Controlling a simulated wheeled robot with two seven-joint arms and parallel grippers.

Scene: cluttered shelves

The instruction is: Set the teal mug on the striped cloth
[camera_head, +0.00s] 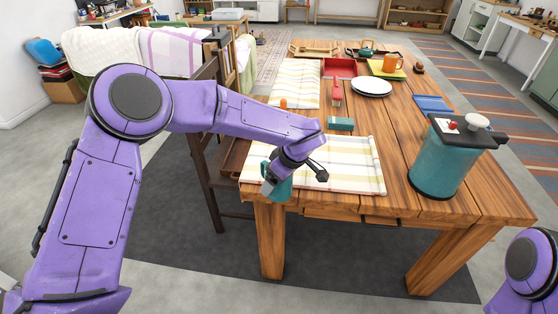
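The striped cloth (345,178), pale with yellowish and grey lines, lies flat at the near left of the wooden table, its right edge slightly rolled. The teal mug (283,188) is at the cloth's near left corner, overlapping the table's front edge in the picture. My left gripper (270,184) reaches down from above and appears shut on the mug, hiding its upper part. Whether the mug touches the cloth or hangs above it, I cannot tell. My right gripper is out of view; only part of that arm shows at bottom right.
A large teal canister (442,165) stands right of the cloth. A teal box (340,124) lies behind it. Farther back are another striped cloth (297,82), a white plate (371,86), a red tray (340,68) and an orange mug (391,63). A dark chair (206,150) stands left.

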